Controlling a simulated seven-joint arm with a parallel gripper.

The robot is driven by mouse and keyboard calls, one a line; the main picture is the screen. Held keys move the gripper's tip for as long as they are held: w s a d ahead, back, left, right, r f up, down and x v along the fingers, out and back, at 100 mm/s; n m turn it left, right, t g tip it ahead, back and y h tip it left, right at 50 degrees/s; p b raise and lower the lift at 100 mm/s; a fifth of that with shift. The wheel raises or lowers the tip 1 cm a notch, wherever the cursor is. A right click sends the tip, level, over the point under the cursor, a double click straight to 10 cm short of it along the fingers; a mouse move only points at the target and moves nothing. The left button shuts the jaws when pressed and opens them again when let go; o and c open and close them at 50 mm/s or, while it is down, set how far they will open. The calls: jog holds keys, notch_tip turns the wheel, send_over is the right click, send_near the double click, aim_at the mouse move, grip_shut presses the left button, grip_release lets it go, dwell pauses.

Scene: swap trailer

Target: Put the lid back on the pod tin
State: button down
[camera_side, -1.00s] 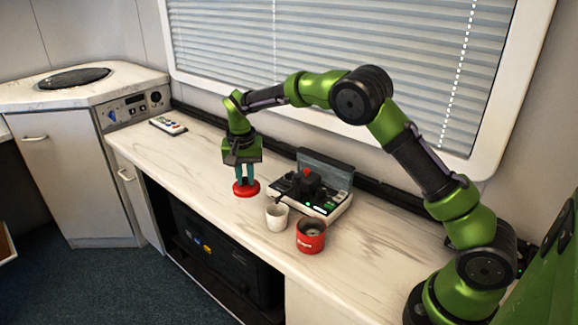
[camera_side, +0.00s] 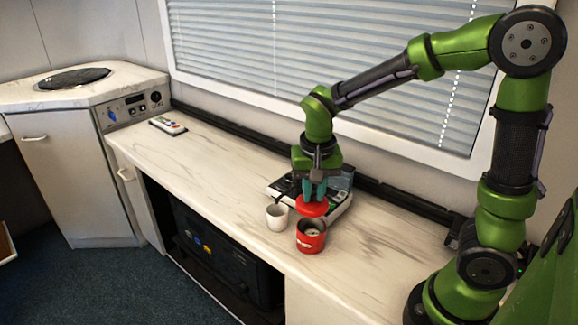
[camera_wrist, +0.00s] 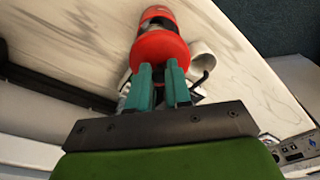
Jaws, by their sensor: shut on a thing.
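The red round lid (camera_side: 312,207) is held in my gripper (camera_side: 313,196), whose teal fingers are shut on its top. The red pod tin (camera_side: 310,238) stands open on the counter, just below and in front of the lid in the side view, with pale contents showing inside. The lid is in the air, apart from the tin. In the wrist view, the lid (camera_wrist: 160,50) is at the tips of my gripper (camera_wrist: 160,70), and the tin (camera_wrist: 157,16) shows partly beyond it. The lid hides the rest of the tin there.
A white cup (camera_side: 277,217) stands left of the tin; it also shows in the wrist view (camera_wrist: 203,55). A dark and white machine (camera_side: 342,190) sits behind the lid, partly hidden by my gripper. A remote (camera_side: 168,125) lies far left. The counter's left part (camera_side: 215,165) is clear.

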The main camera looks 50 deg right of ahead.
jog(key=shift+d+f, duration=0.1)
jog(key=shift+f, duration=3.2)
jog(key=shift+f, duration=0.15)
jog(key=c, duration=1)
grip_release()
jog(key=shift+o, duration=0.6)
jog(key=o, duration=0.4)
jog(key=shift+r, duration=3.5)
